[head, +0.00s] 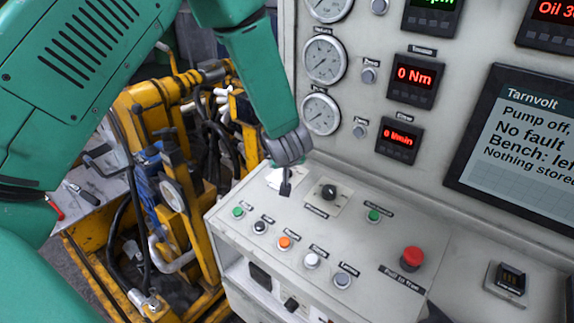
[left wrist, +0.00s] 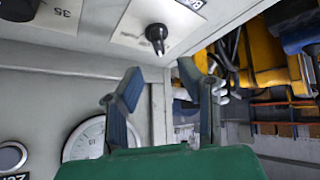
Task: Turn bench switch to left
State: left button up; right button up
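The bench switch seems to be the black knob (left wrist: 156,36) on a white plate, in the left wrist view. Its label is cut off by the picture edge, and its pointer end points down in that view. My left gripper (head: 285,190) is over the plate, pointing down. In the left wrist view its two fingers (left wrist: 160,92) are apart with nothing between them, and the knob lies beyond them. The screen (head: 520,140) reads "Bench: left", cut off at the edge.
A second black knob (head: 329,191) is just right of my left gripper. Several push buttons line the panel front, with a red mushroom button (head: 412,258) to the right. Gauges (head: 324,60) stand on the upright panel behind. Yellow machinery (head: 180,180) fills the left.

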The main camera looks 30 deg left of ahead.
pick_arm(q)
jog(key=v, duration=0.5)
jog(key=shift+d, duration=0.15)
jog(key=shift+f, duration=0.1)
